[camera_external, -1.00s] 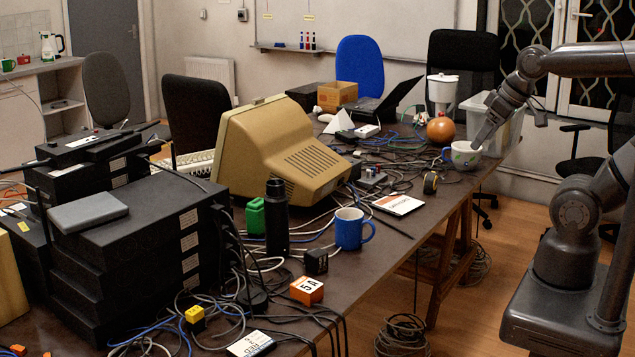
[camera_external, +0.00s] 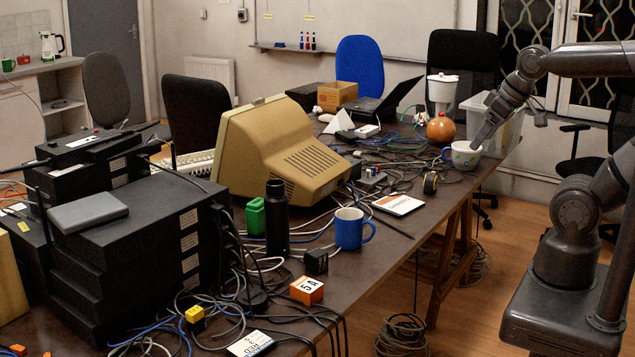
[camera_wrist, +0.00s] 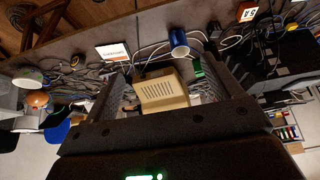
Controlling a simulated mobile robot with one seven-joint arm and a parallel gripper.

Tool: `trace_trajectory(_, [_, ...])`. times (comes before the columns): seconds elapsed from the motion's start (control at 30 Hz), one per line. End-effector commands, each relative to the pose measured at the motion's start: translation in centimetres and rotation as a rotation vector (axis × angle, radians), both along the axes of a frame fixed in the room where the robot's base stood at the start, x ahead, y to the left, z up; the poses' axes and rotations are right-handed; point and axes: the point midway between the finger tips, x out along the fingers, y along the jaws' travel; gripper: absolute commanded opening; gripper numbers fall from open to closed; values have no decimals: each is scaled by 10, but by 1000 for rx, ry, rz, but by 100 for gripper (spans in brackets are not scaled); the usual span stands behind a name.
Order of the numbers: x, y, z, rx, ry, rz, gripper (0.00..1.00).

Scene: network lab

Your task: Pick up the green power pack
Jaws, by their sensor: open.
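The green power pack (camera_external: 255,216) is a small green block on the table, left of the black bottle (camera_external: 277,218) and in front of the beige monitor (camera_external: 290,150). In the wrist view a small green patch (camera_wrist: 198,68) shows between the blue mug and my right finger, partly hidden. My gripper (camera_external: 478,143) is at the far right end of the table, appearing in front of or over the white mug (camera_external: 462,157), well away from the green pack. In the wrist view its two dark fingers (camera_wrist: 166,88) stand wide apart, with no object held between them.
The blue mug (camera_external: 350,229), a black adapter (camera_external: 316,261), the orange 5A block (camera_external: 306,290) and loose cables lie near the pack. A stack of black boxes (camera_external: 140,250) stands to its left. An orange round object (camera_external: 441,130) is beside the white mug.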

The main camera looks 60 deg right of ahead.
Motion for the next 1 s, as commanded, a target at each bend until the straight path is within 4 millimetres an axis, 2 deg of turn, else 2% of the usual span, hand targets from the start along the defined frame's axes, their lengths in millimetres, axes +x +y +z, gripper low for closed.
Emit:
trace_trajectory(0.23, [4,0,2,0,1,1,84])
trace_trajectory(0.37, [25,2,12,0,8,4,84])
trace_trajectory(0.47, [54,5,24,-1,14,8,84])
trace_trajectory(0.7, [138,15,42,-2,30,19,84])
trace_trajectory(0.87, [196,24,43,-4,38,27,84])
trace_trajectory(1.0, [247,34,36,-5,48,35,84])
